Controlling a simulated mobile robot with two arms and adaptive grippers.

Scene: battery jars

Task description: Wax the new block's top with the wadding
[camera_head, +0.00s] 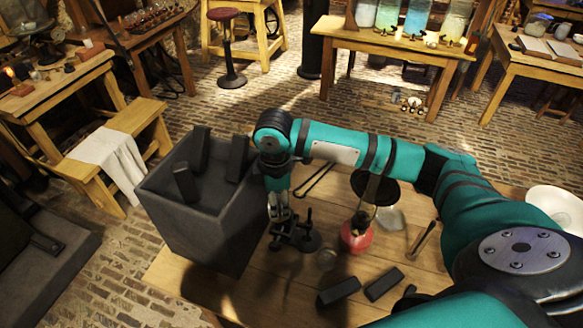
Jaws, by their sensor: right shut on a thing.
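My right gripper (279,211) points down just right of the large dark grey box (190,228), above the wooden table. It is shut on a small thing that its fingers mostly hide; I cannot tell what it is. Directly below and beside it is a black stand (309,240) with an upright post. Two dark blocks lie on the table's near side: one block (338,291) left of the other block (384,284). I cannot tell which block is new, and I cannot make out the wadding. My left gripper is not in view.
Several dark slabs (187,184) stand in the box. A white cloth (110,160) hangs over a bench at left.

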